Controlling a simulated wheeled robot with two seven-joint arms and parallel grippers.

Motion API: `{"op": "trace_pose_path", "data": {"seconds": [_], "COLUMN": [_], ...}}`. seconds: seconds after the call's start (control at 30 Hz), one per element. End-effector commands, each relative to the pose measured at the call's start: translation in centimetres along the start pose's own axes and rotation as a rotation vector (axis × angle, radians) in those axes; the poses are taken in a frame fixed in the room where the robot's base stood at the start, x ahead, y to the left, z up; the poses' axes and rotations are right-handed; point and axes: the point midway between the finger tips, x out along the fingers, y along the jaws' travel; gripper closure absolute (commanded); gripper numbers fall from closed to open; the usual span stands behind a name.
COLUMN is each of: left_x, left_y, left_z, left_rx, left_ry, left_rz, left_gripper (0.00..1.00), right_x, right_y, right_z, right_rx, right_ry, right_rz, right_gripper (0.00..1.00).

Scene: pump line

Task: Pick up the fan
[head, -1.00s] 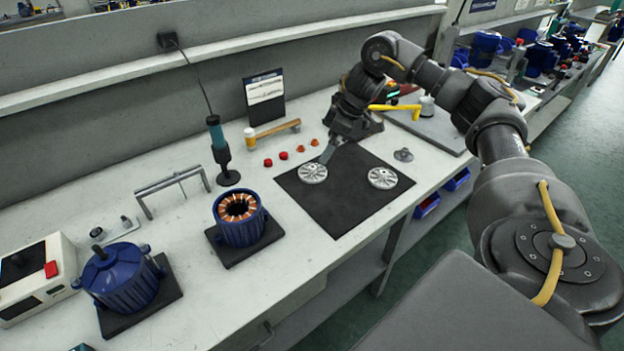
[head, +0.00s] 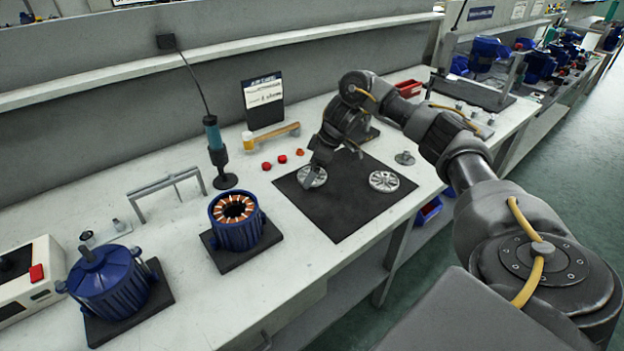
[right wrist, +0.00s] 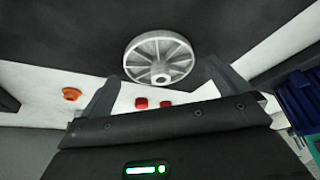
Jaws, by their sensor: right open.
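Two silver spoked fans lie on a black mat (head: 335,215). The left fan (head: 316,179) is partly covered by my right gripper, and the right fan (head: 383,181) lies uncovered. My right gripper (head: 308,180) is at the left fan, pointing down. In the right wrist view, a fan (right wrist: 160,57) lies on the mat ahead of the open fingers (right wrist: 166,88), roughly centred between them. No contact between fingers and fan is visible. My left gripper is in no view.
Red caps (head: 282,159) and a hammer (head: 272,135) lie behind the mat. A copper-wound blue motor housing (head: 238,232) and a closed blue motor (head: 108,283) stand to the left. A small grey part (head: 404,158) is behind the right fan. The mat's front is clear.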

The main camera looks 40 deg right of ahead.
Motion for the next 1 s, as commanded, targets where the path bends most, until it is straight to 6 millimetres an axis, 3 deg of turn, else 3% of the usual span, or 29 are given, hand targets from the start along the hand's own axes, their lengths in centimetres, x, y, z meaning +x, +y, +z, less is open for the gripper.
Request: {"op": "trace_pose_path", "data": {"seconds": [0.33,0.6,1.0], "left_x": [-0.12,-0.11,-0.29], "left_y": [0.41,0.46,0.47], "left_z": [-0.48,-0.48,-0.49], "left_rx": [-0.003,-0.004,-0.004], "left_ry": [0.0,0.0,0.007], "left_rz": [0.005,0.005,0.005], "left_gripper": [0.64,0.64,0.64], "right_x": [0.63,0.61,0.12], "right_y": [-0.01,-0.01,0.02], "right_z": [0.0,0.02,-0.18], "right_rx": [0.001,0.001,0.0], "right_ry": [0.0,0.0,0.0], "right_rz": [-0.001,-0.001,0.001], "right_gripper": [0.01,0.36,0.36]}}
